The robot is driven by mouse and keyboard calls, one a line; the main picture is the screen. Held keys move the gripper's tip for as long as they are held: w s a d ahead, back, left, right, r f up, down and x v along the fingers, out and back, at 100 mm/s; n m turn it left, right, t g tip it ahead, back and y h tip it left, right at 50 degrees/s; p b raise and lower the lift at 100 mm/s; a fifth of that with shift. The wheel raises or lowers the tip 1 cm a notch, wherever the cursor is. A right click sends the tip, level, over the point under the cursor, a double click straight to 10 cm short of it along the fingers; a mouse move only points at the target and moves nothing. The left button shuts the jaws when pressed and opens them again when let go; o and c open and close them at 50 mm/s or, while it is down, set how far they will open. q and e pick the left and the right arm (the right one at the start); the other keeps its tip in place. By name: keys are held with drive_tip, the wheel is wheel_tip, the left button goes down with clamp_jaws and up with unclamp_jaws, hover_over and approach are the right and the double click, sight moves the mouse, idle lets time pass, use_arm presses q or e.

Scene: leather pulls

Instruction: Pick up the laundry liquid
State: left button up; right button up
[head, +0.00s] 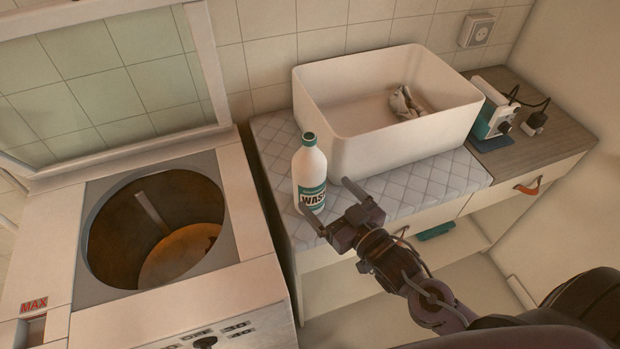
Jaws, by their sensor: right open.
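The laundry liquid (309,170) is a white bottle with a green cap and a green label reading "WAS". It stands upright near the front left corner of the quilted counter top (430,182), beside the white basin. My right gripper (326,202) reaches in from the lower right with its two fingers apart. One finger lies at the front of the bottle's base and the other is to its right. The bottle appears between or just beyond the fingertips; I cannot tell whether they touch it. My left gripper is not in view.
A white basin (400,150) holding a crumpled cloth (405,103) stands right behind the bottle. An open top-loading washer (255,225) is at the left. A small device (492,118) sits on the wooden top at the right. A leather pull (527,187) hangs on a drawer.

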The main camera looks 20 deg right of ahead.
sight(320, 184)
drive_tip(key=shift+r+t+y, duration=0.25)
drive_tip(key=shift+t+y, duration=0.05)
drive_tip(key=shift+w+a+r, duration=0.1)
drive_tip(key=shift+w+a, duration=0.05)
drive_tip(key=shift+w, duration=0.2)
drive_tip(key=shift+p+x, duration=0.45)
drive_tip(key=shift+x, duration=0.55)
drive_tip(key=p+x, duration=0.2)
drive_tip(key=x, duration=0.2)
drive_tip(key=shift+w, duration=0.55)
drive_tip(key=shift+s, duration=0.1)
drive_tip(key=shift+c, duration=0.8)
drive_tip(key=c, duration=1.2)
drive_tip(key=shift+c, duration=0.8)
drive_tip(key=shift+r, duration=0.1)
